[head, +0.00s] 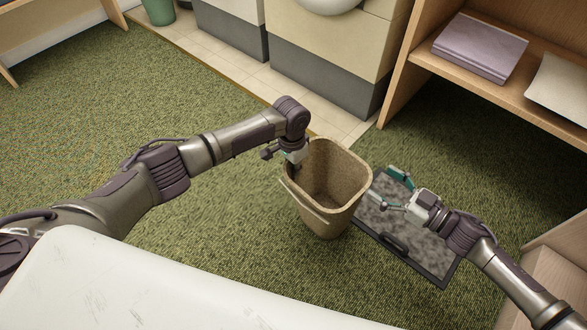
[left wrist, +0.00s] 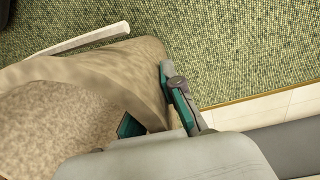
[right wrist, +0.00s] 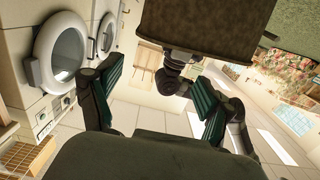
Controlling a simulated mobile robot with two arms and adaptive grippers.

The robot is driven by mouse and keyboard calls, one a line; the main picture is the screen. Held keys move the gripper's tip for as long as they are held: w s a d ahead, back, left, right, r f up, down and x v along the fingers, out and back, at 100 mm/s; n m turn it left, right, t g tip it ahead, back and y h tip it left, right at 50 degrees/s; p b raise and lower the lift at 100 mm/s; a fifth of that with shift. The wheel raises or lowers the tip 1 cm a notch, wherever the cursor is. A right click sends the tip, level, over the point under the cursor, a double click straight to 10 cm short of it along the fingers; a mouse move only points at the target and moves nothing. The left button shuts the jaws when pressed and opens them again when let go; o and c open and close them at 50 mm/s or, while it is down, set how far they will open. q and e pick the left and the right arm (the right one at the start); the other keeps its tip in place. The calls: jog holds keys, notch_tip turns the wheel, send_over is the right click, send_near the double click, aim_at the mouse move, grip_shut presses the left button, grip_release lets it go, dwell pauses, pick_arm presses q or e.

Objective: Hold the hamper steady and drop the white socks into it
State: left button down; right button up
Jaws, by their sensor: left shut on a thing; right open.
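The hamper (head: 322,212) is a tan, open-topped bin with a light handle, standing on the green carpet. Its visible inside looks empty. My left gripper (head: 295,165) is shut on the hamper's far left rim. In the left wrist view its fingers (left wrist: 150,103) are on either side of the hamper wall (left wrist: 60,140). My right gripper (head: 388,187) is open and empty, just right of the hamper and above a dark-framed grey tray or mat (head: 427,236). In the right wrist view the hamper (right wrist: 195,25) shows dark at the top, beyond the open fingers. I see no white socks in any view.
A wooden shelf (head: 480,85) with a purple book or box (head: 480,47) and a white sheet (head: 560,88) stands at the right. Cabinets and appliances (head: 320,60) line the back. A white surface (head: 150,290) fills the near left. Carpet left of the hamper is clear.

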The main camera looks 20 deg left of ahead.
pick_arm(q)
jog(key=shift+s+d+f, duration=0.1)
jog(key=shift+s+d, duration=0.05)
jog(key=shift+d, duration=0.1)
jog(key=c, duration=1.2)
grip_release()
jog(key=shift+c, duration=0.2)
